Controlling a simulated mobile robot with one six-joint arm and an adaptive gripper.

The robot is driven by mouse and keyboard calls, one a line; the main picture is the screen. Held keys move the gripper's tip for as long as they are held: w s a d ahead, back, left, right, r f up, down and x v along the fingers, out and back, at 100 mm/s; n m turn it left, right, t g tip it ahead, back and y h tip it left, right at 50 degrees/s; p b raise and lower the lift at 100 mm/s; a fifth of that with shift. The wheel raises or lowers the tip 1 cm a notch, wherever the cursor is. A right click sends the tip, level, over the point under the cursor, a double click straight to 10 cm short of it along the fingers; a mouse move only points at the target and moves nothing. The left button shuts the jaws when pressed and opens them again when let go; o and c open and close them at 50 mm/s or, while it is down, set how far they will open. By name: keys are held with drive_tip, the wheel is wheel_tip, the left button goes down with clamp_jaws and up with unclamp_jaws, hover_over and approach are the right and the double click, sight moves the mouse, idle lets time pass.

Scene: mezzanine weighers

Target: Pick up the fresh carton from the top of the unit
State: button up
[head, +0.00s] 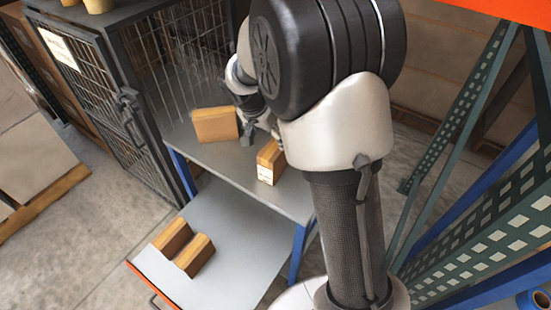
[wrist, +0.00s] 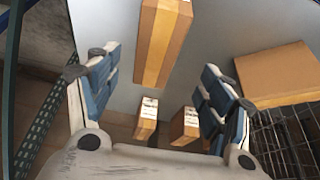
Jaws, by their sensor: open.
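Two cartons sit on the grey top of the unit (head: 228,160). One carton with a white label on its end (head: 268,163) stands near the right edge, and it also shows in the wrist view (wrist: 162,42) beyond and between the fingers. A wider tan carton (head: 215,125) sits farther back; in the wrist view it is at the right (wrist: 276,77), outside the fingers. I cannot read which is fresh. My gripper (wrist: 157,75) is open and empty, above the unit top. In the head view my arm partly hides it and the labelled carton's edge.
Two more cartons (head: 171,238) (head: 195,255) lie on a lower grey shelf (head: 240,265) that sticks out in front. A wire cage with an open door (head: 105,105) stands at the left. Green and blue rack posts (head: 455,100) stand at the right.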

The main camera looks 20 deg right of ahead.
sight(276, 145)
drive_tip(key=b+x, duration=0.1)
drive_tip(key=x, duration=0.3)
drive_tip(key=shift+d+f, duration=0.15)
drive_tip(key=shift+f, duration=0.15)
drive_tip(key=shift+d+b+x, duration=0.15)
drive_tip(key=shift+b+x, duration=0.1)
drive_tip(key=shift+x, duration=1.05)
drive_tip(key=shift+d+b+x, duration=0.15)
drive_tip(key=shift+b+x, duration=0.05)
drive_tip(key=shift+x, duration=1.1)
drive_tip(key=shift+r, duration=0.1)
drive_tip(key=shift+s+f, duration=0.1)
drive_tip(key=shift+f, duration=0.2)
drive_tip(key=shift+c, duration=0.2)
drive_tip(key=c, duration=1.5)
